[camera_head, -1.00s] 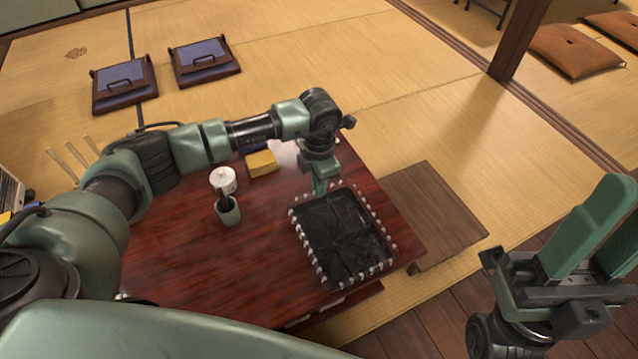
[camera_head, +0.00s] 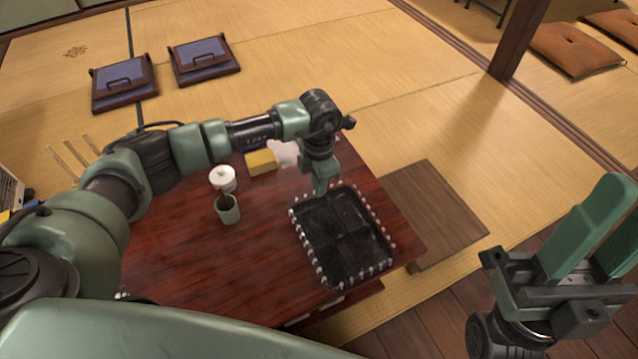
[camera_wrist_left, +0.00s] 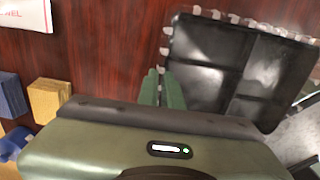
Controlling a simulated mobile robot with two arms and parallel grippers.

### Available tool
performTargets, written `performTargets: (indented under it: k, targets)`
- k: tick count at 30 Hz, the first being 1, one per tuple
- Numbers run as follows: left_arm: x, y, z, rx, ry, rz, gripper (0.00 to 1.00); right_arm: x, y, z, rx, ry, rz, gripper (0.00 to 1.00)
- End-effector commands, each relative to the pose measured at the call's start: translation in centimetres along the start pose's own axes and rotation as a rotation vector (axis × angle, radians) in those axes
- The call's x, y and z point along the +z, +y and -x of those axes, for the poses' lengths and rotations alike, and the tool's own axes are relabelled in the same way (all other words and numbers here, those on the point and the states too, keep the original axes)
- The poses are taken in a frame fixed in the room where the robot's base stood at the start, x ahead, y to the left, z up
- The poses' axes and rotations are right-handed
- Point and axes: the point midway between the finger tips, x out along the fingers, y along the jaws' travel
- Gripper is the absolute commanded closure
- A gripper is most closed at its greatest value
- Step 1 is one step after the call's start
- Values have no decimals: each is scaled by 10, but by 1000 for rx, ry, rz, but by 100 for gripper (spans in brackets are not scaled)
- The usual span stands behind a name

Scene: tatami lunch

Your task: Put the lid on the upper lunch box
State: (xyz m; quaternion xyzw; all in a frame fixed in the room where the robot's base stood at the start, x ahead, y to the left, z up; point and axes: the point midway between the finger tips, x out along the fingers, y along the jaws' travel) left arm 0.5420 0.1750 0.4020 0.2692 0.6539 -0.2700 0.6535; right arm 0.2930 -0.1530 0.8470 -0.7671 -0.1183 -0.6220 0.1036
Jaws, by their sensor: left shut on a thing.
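A black rectangular lunch box (camera_head: 345,240) with four compartments lies on the dark red table, with pale tabs around its rim. It also shows in the left wrist view (camera_wrist_left: 240,65), where a glossy dark surface with bright glare covers it; this looks like the see-through lid, but its edge is hard to separate from the box. My left gripper (camera_head: 321,188) is at the box's back edge with its fingers close together, shut on what appears to be the lid's edge. The fingers show in the left wrist view (camera_wrist_left: 163,85). My right gripper (camera_head: 620,195) is open and empty, away from the table.
A green cup (camera_head: 228,211), a white round thing (camera_head: 223,178) and a yellow block (camera_head: 261,162) stand left of my left gripper. The table's front left is mostly clear.

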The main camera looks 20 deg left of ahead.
Motion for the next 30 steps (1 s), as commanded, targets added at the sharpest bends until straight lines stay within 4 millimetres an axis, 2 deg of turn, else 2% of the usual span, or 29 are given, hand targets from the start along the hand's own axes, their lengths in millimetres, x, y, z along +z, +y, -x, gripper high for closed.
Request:
performTargets:
  k: [9,10,12,19,20,22,30]
  targets:
    - [0,0,0,0,0,0,100,-1,0,-2,-2,8,1,64]
    - [0,0,0,0,0,0,86,-1,0,-2,-2,8,1,64]
    - [0,0,0,0,0,0,68,-1,0,-2,-2,8,1,64]
    - [0,0,0,0,0,0,68,-1,0,-1,-2,6,1,64]
    - [0,0,0,0,0,0,63,-1,0,-1,-1,5,1,64]
    - [0,0,0,0,0,0,43,0,0,-1,-1,3,1,64]
    - [0,0,0,0,0,0,43,0,0,1,2,-5,0,64]
